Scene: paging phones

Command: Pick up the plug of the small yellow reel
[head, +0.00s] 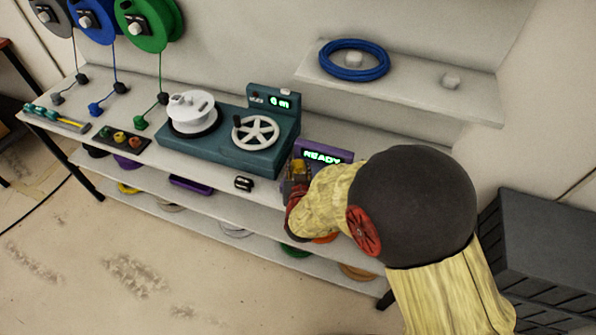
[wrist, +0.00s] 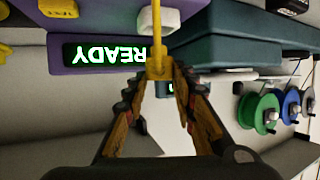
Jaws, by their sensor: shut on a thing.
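My gripper (head: 297,178) is at the front of the bench, in front of the purple unit whose screen reads READY. In the wrist view its two fingers (wrist: 160,76) close on a small yellow piece (wrist: 157,58), which looks like the yellow plug. The yellow piece is small and partly covered by the gripper in the head view. I cannot make out the small yellow reel for certain in either view.
The purple unit (head: 325,152) is close to my gripper. A teal winding machine (head: 225,146) stands to its left. Large grey, blue and green reels (head: 150,22) hang at the back left. A wall shelf (head: 425,82) holds a blue coil (head: 354,74). Lower shelves hold several coils.

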